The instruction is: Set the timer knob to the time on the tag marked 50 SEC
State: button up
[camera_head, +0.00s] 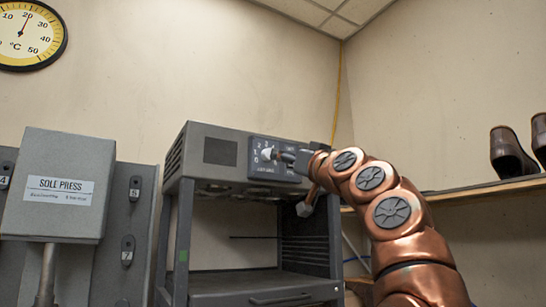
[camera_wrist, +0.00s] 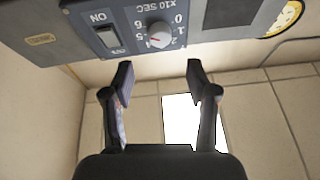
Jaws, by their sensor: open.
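The timer knob (camera_wrist: 160,38) is a pale round knob with a red mark, set on a dark panel (camera_wrist: 122,12) printed x10 SEC with numbers around the dial. I cannot tell which number the mark meets. In the head view the knob (camera_head: 267,153) sits on the front panel of a grey machine. My gripper (camera_head: 288,157) is close in front of the panel, just right of the knob. In the wrist view my gripper (camera_wrist: 160,78) is open and empty, its fingertips apart from the knob. No tag reading 50 SEC can be made out.
An ON switch (camera_wrist: 108,38) is beside the knob. The grey machine (camera_head: 212,133) has an open bay below. A SOLE PRESS box (camera_head: 62,210) stands left. A shelf (camera_head: 470,200) with shoes is at right. A thermometer dial (camera_head: 28,35) hangs at upper left.

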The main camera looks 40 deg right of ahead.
aim_at(268, 154)
jog(key=p+x, duration=0.4)
jog(key=x, duration=0.3)
jog(key=shift+w+p, duration=0.35)
jog(key=shift+w, duration=0.05)
jog(key=shift+c, duration=0.2)
grip_shut()
jog(key=shift+w+n+y+p, duration=0.1)
jog(key=shift+n+y+p, duration=0.3)
jog(key=shift+n, duration=0.3)
dwell(0.4)
jog(key=shift+n, duration=0.3)
